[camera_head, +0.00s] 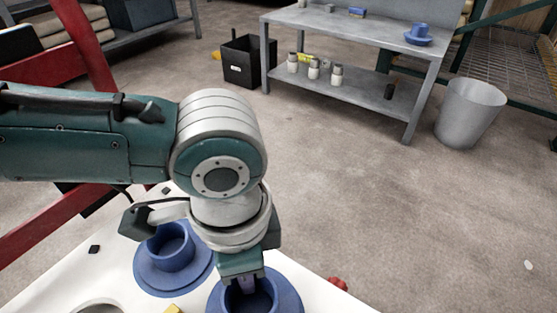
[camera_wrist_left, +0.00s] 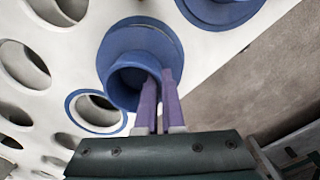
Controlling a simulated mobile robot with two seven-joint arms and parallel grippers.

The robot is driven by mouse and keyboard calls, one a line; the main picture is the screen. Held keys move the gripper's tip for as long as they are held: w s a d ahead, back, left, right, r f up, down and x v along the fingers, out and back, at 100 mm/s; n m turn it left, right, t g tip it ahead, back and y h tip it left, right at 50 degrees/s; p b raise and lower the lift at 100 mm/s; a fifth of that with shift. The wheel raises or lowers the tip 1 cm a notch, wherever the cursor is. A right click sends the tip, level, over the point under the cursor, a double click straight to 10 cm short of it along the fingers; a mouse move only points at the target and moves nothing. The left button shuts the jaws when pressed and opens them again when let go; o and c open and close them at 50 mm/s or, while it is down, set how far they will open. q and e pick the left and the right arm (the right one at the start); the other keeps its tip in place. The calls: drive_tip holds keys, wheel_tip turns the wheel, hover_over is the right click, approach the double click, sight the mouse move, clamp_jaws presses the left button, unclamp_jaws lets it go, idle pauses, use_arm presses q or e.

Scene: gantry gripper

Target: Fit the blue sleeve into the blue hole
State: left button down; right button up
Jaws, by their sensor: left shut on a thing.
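A blue sleeve (camera_head: 285,293) with a wide flange is at the bottom of the head view, over the white panel. My left gripper (camera_head: 248,287) points down at it. In the left wrist view, its purple fingers (camera_wrist_left: 159,104) are shut on the rim of the sleeve's collar (camera_wrist_left: 116,87). Whether the flange touches the panel is unclear. A hole ringed in blue (camera_wrist_left: 72,108) lies beside the held sleeve in the wrist view and looks empty. A second blue flanged sleeve (camera_head: 146,275) sits on the panel to the left. My right gripper is not in view.
The white panel (camera_head: 50,290) has several other round holes. A red knob (camera_head: 337,283) is by its right edge. A grey table (camera_head: 345,30) with a blue flanged piece (camera_head: 418,36), a black bin (camera_head: 240,66) and a metal bucket (camera_head: 469,115) stand behind.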

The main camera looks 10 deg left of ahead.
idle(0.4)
use_arm(q)
drive_tip(key=shift+p, duration=0.35)
drive_tip(key=shift+f+b, duration=1.1)
drive_tip(key=shift+f, duration=0.6)
drive_tip(key=c, duration=1)
unclamp_jaws()
drive_tip(key=shift+o, duration=0.2)
drive_tip(key=shift+r, duration=0.1)
wheel_tip(320, 180, up, 10)
drive_tip(key=p, duration=0.6)
drive_tip(key=shift+p, duration=0.3)
